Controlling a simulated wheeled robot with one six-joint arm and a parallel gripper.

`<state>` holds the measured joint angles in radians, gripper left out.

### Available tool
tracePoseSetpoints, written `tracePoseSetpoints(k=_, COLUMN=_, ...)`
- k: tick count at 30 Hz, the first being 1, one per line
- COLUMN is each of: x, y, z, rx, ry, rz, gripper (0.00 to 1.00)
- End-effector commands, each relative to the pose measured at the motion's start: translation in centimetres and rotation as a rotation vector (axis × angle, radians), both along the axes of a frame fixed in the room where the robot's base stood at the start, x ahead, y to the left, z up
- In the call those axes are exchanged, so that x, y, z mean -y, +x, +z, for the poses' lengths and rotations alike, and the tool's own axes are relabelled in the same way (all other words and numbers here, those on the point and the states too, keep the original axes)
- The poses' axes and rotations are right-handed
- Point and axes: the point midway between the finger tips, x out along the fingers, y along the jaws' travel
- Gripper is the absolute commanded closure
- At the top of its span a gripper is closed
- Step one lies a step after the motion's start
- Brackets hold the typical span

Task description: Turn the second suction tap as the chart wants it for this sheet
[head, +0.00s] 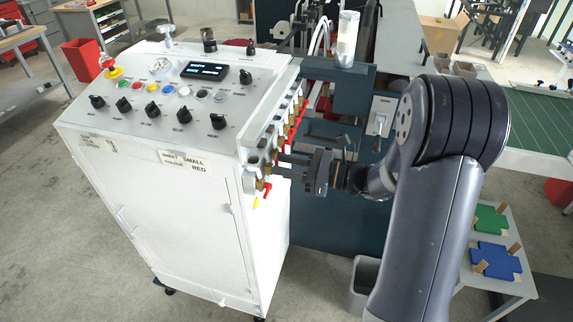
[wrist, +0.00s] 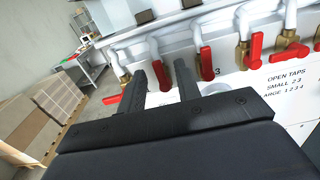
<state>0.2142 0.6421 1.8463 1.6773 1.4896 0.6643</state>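A row of brass suction taps with red handles runs along the machine's side. In the wrist view, my gripper (wrist: 160,78) is open, its two dark fingers apart at the tap row. The chart (wrist: 288,86) reads open taps, small 2 3, large 1 2 3 4. In the head view, my gripper (head: 280,168) reaches the taps from the right. The sheet card (head: 185,161) reads small, red.
The white cabinet (head: 170,220) carries a sloped panel of knobs and buttons. Green (head: 491,219) and blue (head: 496,259) pieces lie at the right.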

Motion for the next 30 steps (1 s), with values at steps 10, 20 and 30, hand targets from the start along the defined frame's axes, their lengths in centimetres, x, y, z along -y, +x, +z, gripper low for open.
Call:
tracePoseSetpoints(k=10, x=4.6, y=-1.5, z=-0.3, rx=0.002, ry=-0.001, rz=-0.007, gripper=0.68)
tracePoseSetpoints(k=20, x=9.2, y=-3.3, z=-0.2, rx=0.001, ry=0.000, rz=-0.003, gripper=0.68)
tracePoseSetpoints(k=30, x=10.1, y=-3.7, z=0.0, rx=-0.001, ry=0.000, rz=0.000, gripper=0.68)
